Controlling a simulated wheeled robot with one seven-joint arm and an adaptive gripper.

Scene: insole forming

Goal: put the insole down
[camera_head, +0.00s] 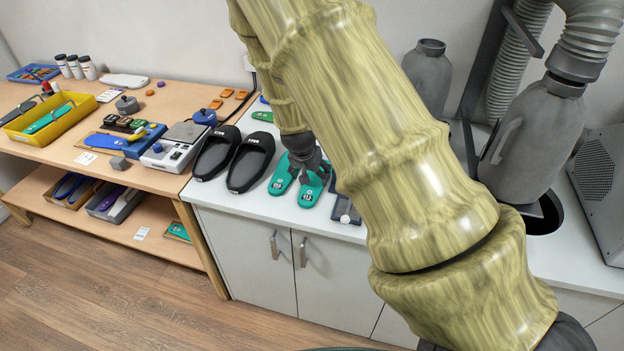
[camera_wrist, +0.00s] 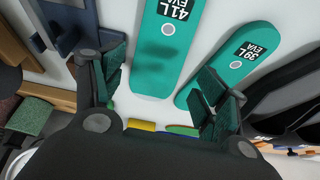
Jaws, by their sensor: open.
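Two green insoles lie side by side on the white counter. The one marked 41L EVA (camera_wrist: 150,70) is at upper middle in the wrist view; in the head view it appears to be the right one (camera_head: 312,188). The one marked 39L EVA (camera_wrist: 255,45) is right of it in the wrist view and appears to be the left one (camera_head: 281,178) in the head view. My gripper (camera_wrist: 160,82) is open, with nothing between its fingers. In the head view my gripper (camera_head: 308,172) is just over the insoles, partly hiding them. I cannot tell whether it touches one.
Black slippers (camera_head: 250,162) stand left of the insoles. A dark blue fixture (camera_head: 346,208) is close on their right. A wooden table (camera_head: 110,205) with a yellow tray (camera_head: 45,122) and a scale (camera_head: 172,150) is at left.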

